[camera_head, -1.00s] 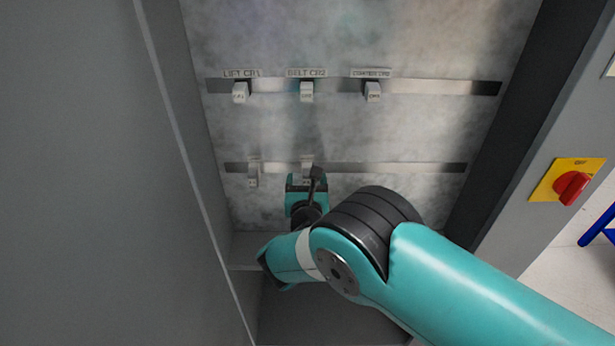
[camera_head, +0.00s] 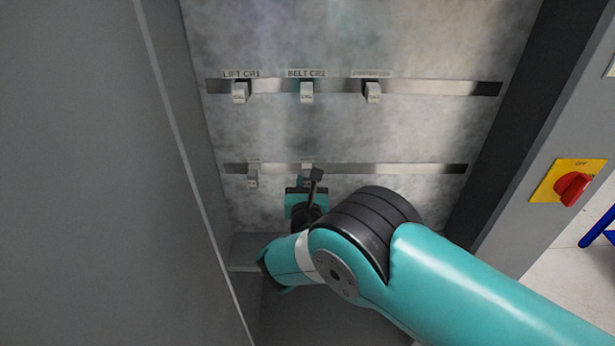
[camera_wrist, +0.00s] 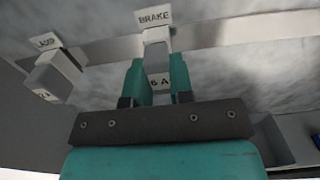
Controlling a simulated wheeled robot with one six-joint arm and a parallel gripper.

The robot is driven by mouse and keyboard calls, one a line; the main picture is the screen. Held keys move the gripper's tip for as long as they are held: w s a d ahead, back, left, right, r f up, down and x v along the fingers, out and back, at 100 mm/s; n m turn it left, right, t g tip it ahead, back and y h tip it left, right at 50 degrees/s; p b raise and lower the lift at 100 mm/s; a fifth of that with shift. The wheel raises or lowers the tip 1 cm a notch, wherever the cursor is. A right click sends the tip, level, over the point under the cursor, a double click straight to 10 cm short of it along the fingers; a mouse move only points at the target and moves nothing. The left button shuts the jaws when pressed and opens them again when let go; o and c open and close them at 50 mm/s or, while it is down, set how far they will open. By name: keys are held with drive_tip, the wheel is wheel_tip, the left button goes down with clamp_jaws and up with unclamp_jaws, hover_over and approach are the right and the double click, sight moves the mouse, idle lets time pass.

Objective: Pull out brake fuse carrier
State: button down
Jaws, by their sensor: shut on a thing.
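The brake fuse carrier (camera_wrist: 158,62) is a small light-grey block under the BRAKE label (camera_wrist: 154,17) in the wrist view, with "6 A" on its front. My gripper (camera_wrist: 158,85) has its two teal fingers on either side of this carrier, shut on it. In the head view my gripper (camera_head: 307,188) is at the lower rail (camera_head: 390,168), mostly hidden behind my own wrist. The carrier's upper part shows just above it. Whether the carrier is still seated in its holder is hard to tell.
A neighbouring carrier (camera_head: 253,178) hangs left of my gripper on the lower rail. The upper rail bears the LIFT CR1 (camera_head: 240,92), BELT CR2 (camera_head: 307,92) and a third relay (camera_head: 373,92). Cabinet walls stand at both sides. A red rotary switch (camera_head: 572,188) is far right.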

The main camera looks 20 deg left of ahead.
sight(307, 184)
drive_tip(key=shift+p+v, duration=1)
drive_tip(key=shift+v, duration=1.9)
